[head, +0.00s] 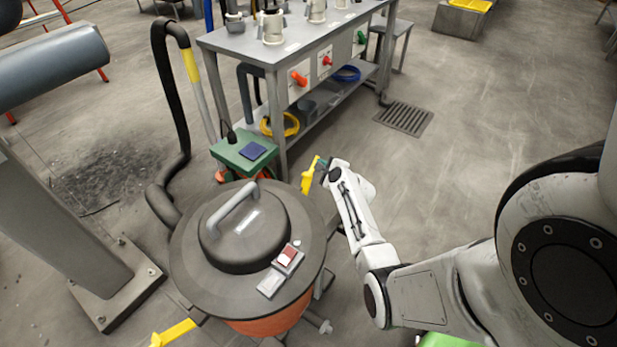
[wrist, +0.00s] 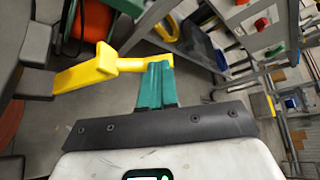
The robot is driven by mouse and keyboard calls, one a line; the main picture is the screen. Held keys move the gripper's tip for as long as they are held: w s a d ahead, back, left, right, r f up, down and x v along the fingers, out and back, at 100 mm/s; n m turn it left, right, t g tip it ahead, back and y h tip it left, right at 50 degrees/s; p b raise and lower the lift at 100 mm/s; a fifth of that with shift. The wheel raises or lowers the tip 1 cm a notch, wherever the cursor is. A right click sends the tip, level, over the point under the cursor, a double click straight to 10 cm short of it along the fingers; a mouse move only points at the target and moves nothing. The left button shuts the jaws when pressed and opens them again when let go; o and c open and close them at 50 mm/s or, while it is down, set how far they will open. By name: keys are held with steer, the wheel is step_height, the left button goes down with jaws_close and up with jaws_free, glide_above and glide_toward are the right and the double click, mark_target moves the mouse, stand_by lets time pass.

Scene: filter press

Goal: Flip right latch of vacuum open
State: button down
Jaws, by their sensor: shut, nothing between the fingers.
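The vacuum is a round drum with a dark grey lid (head: 210,275) and an orange body (head: 270,322), at the lower middle of the head view. Its yellow right latch (head: 308,178) sticks out at the upper right of the rim; it also shows in the wrist view (wrist: 88,73). The yellow left latch (head: 175,332) sticks out at the lower left. My gripper (head: 323,166) has teal fingers and is shut and empty. In the wrist view its fingertips (wrist: 158,66) are at the narrow outer end of the right latch. I cannot tell whether they touch.
A green box (head: 232,152) stands behind the vacuum, with a black hose (head: 168,95) to its left. A grey workbench (head: 250,42) with valves stands farther back. A floor drain (head: 403,118) lies on open floor at the right. A grey post (head: 60,230) stands left.

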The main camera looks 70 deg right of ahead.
steer(key=shift+m+y, duration=0.9)
steer(key=d+f, duration=0.1)
steer(key=d+f+b, duration=0.1)
steer(key=d, duration=0.1)
steer(key=shift+s+d+f, duration=0.25)
steer(key=shift+s+f, duration=0.1)
steer(key=shift+s, duration=0.05)
steer(key=shift+a, duration=0.1)
steer(key=shift+w+a+p, duration=0.15)
steer(key=shift+a+p, duration=0.5)
steer(key=shift+r, duration=0.15)
